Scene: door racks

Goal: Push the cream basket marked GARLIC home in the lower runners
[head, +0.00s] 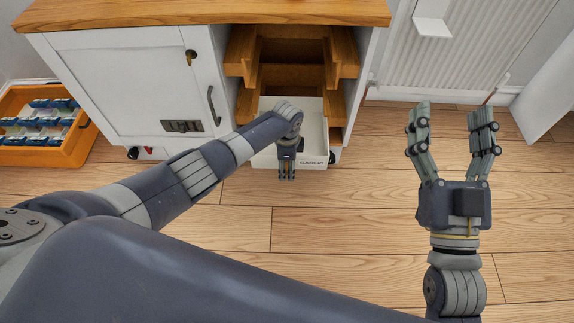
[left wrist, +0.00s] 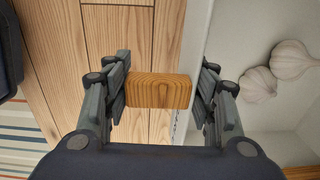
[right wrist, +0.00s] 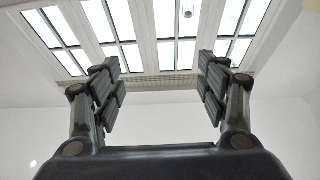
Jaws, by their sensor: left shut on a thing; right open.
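The cream basket (head: 313,128) marked GARLIC sticks out of the lower part of the open cabinet bay, its front beyond the cabinet face. Its lettering shows on the front wall right of my left gripper (head: 287,175). In the left wrist view, that gripper is shut on a wooden handle block (left wrist: 158,90) at the basket's front wall (left wrist: 196,62). White garlic bulbs (left wrist: 292,60) lie inside the basket. The lower runners (head: 335,107) are partly hidden by the basket and my arm. My right gripper (head: 453,108) is open and empty, right of the cabinet, above the floor.
The upper wooden runners (head: 343,52) are empty. A white cabinet door (head: 115,85) stands to the left of the bay. An orange crate (head: 45,128) with small packs is at far left. A radiator (head: 485,45) is at the back right. The wooden floor in front is clear.

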